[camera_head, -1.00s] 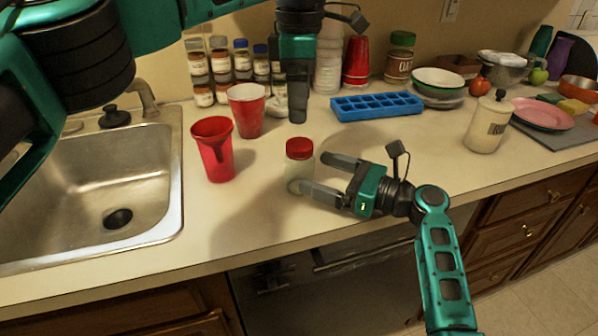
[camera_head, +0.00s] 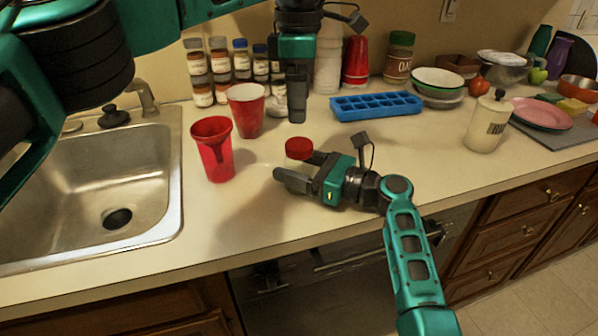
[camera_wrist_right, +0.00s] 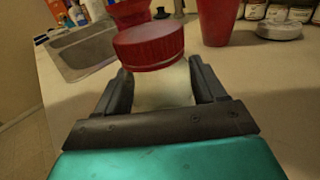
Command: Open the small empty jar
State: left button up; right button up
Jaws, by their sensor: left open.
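The small jar (camera_head: 299,164) has a red lid (camera_head: 298,147) and a pale clear body. It stands upright on the counter, its lower part hidden behind the right gripper in the head view. My right gripper (camera_head: 292,169) lies low, one finger on each side of the jar body, below the lid. In the right wrist view the jar body (camera_wrist_right: 163,88) fills the gap between both fingers, with the red lid (camera_wrist_right: 148,46) above them. My left gripper (camera_head: 297,108) hangs pointing down, behind and above the jar, open and apart from it.
Two red cups (camera_head: 213,150) (camera_head: 246,110) stand left of the jar. The sink (camera_head: 110,185) is at the left. A blue ice tray (camera_head: 375,105) and spice jars (camera_head: 222,65) are at the back. A white canister (camera_head: 487,125) stands right.

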aim_at(299, 144)
jog(key=c, duration=1.2)
grip_shut()
pick_arm(q)
jog(key=m, duration=0.9)
jog(key=shift+m, duration=0.4)
jog(key=m, duration=0.3)
jog(key=shift+m, duration=0.3)
jog(key=m, duration=0.4)
jog(key=shift+f+m, duration=0.4)
jog(key=shift+f, duration=3.6)
